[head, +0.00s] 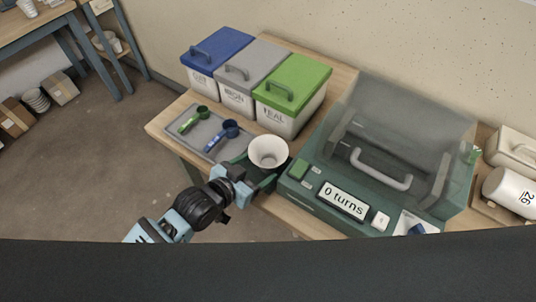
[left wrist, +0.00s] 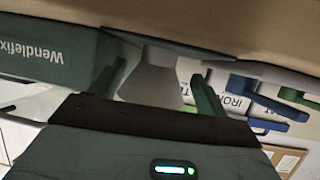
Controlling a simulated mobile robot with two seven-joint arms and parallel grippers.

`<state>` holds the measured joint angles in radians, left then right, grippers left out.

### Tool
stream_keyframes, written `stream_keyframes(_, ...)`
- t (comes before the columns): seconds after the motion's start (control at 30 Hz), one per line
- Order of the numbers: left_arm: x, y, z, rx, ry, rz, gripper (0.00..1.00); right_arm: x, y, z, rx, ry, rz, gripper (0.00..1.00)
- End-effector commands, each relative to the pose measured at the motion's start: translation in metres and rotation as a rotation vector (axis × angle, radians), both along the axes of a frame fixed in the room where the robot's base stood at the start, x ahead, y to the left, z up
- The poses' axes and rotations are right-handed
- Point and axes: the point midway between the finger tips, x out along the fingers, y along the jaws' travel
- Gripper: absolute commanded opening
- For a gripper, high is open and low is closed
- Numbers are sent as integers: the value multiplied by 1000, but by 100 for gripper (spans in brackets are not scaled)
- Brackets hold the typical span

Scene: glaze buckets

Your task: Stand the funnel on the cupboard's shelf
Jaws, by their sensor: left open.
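The white funnel (head: 268,148) stands with its wide mouth up at the front edge of the wooden table, between the spoon tray and the green machine. My left gripper (head: 262,170) is at the funnel, its jaws open. In the left wrist view the pale funnel (left wrist: 150,78) sits between the two spread green fingers of the left gripper (left wrist: 156,84), with a gap beside it. Whether a finger touches it I cannot tell. The funnel's lower part is hidden in the head view. I cannot make out a cupboard for certain. My right gripper is not in view.
A grey tray (head: 190,143) with green and blue scoops lies left of the funnel. Blue, grey and green lidded buckets (head: 288,117) stand behind. The green machine (head: 318,205), reading "0 turns", is close on the right. A blue-framed bench (head: 40,40) stands far left.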

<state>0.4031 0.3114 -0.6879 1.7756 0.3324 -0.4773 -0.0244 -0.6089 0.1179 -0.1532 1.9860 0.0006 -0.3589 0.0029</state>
Motion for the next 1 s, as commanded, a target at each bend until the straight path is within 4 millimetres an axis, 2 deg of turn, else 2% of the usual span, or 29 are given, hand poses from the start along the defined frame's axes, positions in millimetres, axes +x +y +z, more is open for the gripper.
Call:
stream_keyframes(0.1, 10, -12, -7, -1, -1, 0, 76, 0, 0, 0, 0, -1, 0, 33)
stream_keyframes(0.27, 21, -22, -15, 0, 0, -1, 76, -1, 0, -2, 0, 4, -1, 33)
stream_keyframes(0.57, 24, -24, -16, 0, -1, 0, 76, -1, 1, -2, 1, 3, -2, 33)
stream_keyframes(1.0, 24, -24, -16, 0, -1, 0, 22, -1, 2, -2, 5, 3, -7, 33)
